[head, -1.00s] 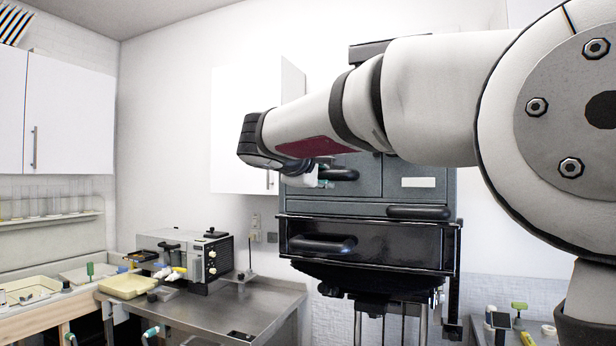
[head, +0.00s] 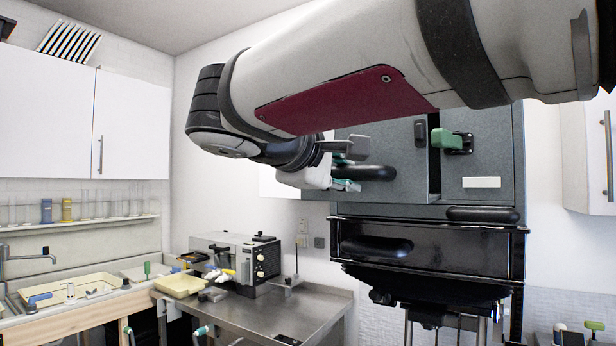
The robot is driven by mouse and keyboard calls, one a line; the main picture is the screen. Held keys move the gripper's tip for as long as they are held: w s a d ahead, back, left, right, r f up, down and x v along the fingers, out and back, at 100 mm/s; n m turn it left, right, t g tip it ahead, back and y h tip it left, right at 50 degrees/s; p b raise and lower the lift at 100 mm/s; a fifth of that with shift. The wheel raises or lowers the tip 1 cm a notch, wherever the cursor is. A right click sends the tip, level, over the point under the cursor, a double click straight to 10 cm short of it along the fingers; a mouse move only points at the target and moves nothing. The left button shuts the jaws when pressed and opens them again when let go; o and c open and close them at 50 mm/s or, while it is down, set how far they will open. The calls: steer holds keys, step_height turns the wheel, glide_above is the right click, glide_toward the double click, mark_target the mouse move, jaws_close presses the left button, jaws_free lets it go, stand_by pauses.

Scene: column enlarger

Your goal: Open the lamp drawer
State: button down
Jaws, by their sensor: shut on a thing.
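The enlarger's grey head has a left front panel (head: 392,140) with a black bar handle (head: 378,173). My gripper (head: 348,173), with teal fingertips, is at the left end of this handle and shut on it. My arm and wrist hide the panel's upper left part. A dark gap shows along the panel's right edge, and the panel seems to stand forward of the right panel (head: 480,165). How far out it is cannot be told exactly.
A green knob (head: 447,140) sits on the right panel. Below is a glossy black drawer (head: 450,250) with its own handle. A steel bench (head: 290,315) with a grey device (head: 240,262) stands lower left. A white wall cupboard (head: 590,150) is at the right.

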steer(key=shift+v, duration=0.75)
steer(key=shift+f, duration=0.15)
steer(key=c, duration=1.4)
jaws_free()
steer(key=v, duration=1.2)
